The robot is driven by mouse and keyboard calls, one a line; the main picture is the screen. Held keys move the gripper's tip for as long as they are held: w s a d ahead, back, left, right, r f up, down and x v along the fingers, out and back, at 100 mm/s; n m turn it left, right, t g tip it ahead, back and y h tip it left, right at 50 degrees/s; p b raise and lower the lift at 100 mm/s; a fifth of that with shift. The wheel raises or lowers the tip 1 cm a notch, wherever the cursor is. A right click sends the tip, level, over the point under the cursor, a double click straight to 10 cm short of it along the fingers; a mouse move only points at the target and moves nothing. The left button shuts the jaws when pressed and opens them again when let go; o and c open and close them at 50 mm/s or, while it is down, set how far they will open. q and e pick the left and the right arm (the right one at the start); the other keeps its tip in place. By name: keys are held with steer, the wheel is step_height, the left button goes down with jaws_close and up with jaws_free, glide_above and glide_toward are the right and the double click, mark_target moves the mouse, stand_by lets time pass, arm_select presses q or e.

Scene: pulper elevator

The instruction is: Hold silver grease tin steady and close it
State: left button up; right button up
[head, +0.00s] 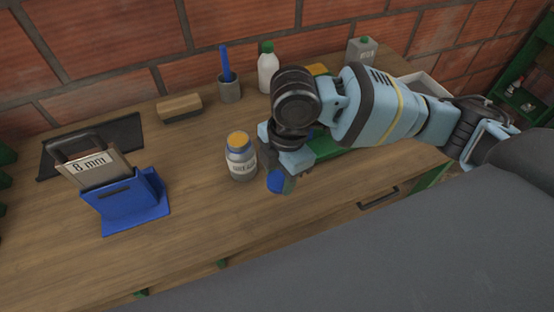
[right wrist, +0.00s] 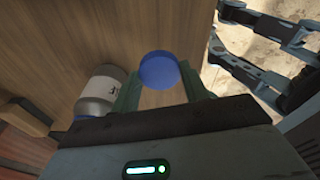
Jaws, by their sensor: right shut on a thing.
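The silver grease tin (head: 241,160) stands upright on the wooden bench, with a white label and a yellow-orange top surface showing. In the right wrist view its side (right wrist: 98,98) shows to the left of the fingers. My right gripper (head: 277,172) is just right of the tin in the head view and apart from it. It is shut on a round blue lid (right wrist: 158,70), held between its two greenish fingertips. The blue lid also shows under the gripper in the head view (head: 275,183). I see no left gripper in the head view.
A blue stand (head: 126,202) with an "8 mm" block (head: 93,167) is at the left. A wooden block (head: 180,107), a grey cup with a blue-handled tool (head: 229,90) and a white bottle (head: 268,72) stand towards the brick wall. The front bench (head: 215,225) is clear.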

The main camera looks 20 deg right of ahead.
steer(key=shift+s, duration=0.3)
